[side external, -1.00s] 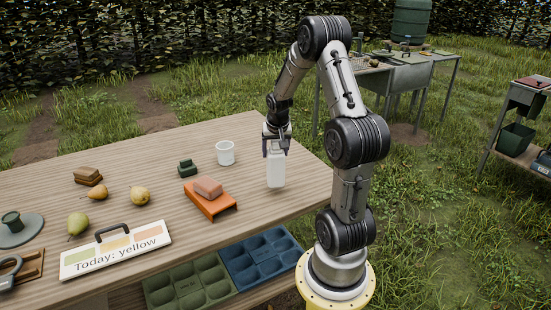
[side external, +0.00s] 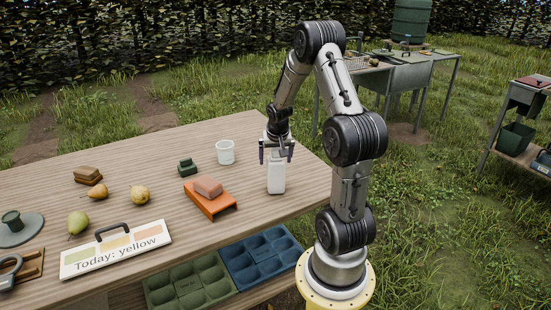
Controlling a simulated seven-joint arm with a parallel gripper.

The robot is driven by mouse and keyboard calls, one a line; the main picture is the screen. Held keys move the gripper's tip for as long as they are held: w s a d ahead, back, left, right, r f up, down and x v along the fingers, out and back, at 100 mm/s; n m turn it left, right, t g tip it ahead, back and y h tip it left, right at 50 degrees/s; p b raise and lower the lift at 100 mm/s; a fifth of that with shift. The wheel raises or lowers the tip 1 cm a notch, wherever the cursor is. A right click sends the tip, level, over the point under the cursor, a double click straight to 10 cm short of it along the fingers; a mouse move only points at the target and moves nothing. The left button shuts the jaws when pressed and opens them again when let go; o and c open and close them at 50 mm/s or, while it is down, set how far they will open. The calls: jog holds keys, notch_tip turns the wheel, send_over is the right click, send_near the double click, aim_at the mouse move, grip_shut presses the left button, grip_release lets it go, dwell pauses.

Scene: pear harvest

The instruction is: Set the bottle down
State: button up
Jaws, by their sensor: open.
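The white bottle (side external: 276,177) stands upright on the wooden table (side external: 160,176) near its right end. My gripper (side external: 276,155) is over the top of the bottle, pointing down. Its fingers are spread apart to the left and right of the bottle's upper part, with a gap visible. The bottle's top is partly hidden by the gripper.
Left of the bottle are an orange stand (side external: 211,205) with a pinkish block (side external: 208,187), a white cup (side external: 225,152) and a dark green block (side external: 187,166). Several pears (side external: 140,195) and a sign (side external: 116,249) lie farther left. Trays (side external: 262,257) sit below the table's front edge.

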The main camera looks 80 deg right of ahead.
jog(key=v, duration=1.2)
jog(key=w+a+r+n+t, duration=0.1)
jog(key=w+a+r+n, duration=0.25)
jog(key=a, duration=0.55)
jog(key=s+a+r+n+t+y, duration=0.1)
jog(key=s+a+n, duration=0.3)
jog(key=a, duration=0.8)
jog(key=s+a+r+n+t+y, duration=0.2)
jog(key=s+a+n, duration=0.3)
jog(key=a, duration=0.7)
jog(key=shift+s+r+n+y, duration=0.2)
jog(key=shift+r+n+y, duration=0.05)
jog(key=shift+n+y, duration=0.3)
